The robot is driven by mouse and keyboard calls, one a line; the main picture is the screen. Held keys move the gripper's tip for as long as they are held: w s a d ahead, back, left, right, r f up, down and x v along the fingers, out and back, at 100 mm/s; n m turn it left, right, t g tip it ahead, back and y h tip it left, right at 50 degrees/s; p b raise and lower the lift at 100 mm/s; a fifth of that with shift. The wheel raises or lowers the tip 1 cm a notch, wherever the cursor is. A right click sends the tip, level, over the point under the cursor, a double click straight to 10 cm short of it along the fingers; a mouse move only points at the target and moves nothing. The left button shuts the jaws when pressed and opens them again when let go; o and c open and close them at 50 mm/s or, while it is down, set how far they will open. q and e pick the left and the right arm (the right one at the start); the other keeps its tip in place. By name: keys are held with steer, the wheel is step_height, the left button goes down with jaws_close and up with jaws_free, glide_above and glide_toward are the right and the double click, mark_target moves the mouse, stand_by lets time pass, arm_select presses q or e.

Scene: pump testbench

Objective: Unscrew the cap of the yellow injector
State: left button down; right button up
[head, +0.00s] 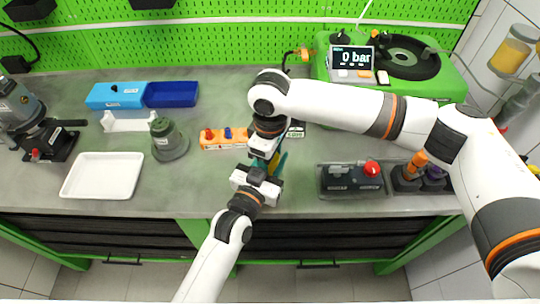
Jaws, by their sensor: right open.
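A small strip of yellow and teal (281,161) shows between my two grippers in the middle of the bench. It may be the yellow injector, but most of it is hidden and I cannot make out its cap. My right gripper (266,156) points down onto this spot from above and is open. My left gripper (268,172) reaches in from the front and is close against the same spot. Its fingers are hidden, so I cannot tell whether it holds anything.
An orange rack (222,139) with coloured pieces stands just left of the grippers. A green-grey pot (169,141), a white tray (103,176) and blue bins (170,94) are further left. A control box (350,180) and orange and purple parts stand right. A green test machine is behind.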

step_height(320, 180, up, 4)
steer(key=shift+s+a+r, duration=0.1)
steer(key=shift+s, duration=0.05)
steer(key=shift+r, duration=0.2)
steer(key=c, duration=0.3)
step_height(320, 180, up, 2)
steer(key=m, duration=0.2)
steer(key=shift+r+m, duration=0.15)
steer(key=shift+m, duration=0.25)
steer(key=shift+r+m, duration=0.25)
steer(key=shift+m, duration=0.35)
step_height(320, 180, down, 8)
steer(key=shift+r, duration=0.2)
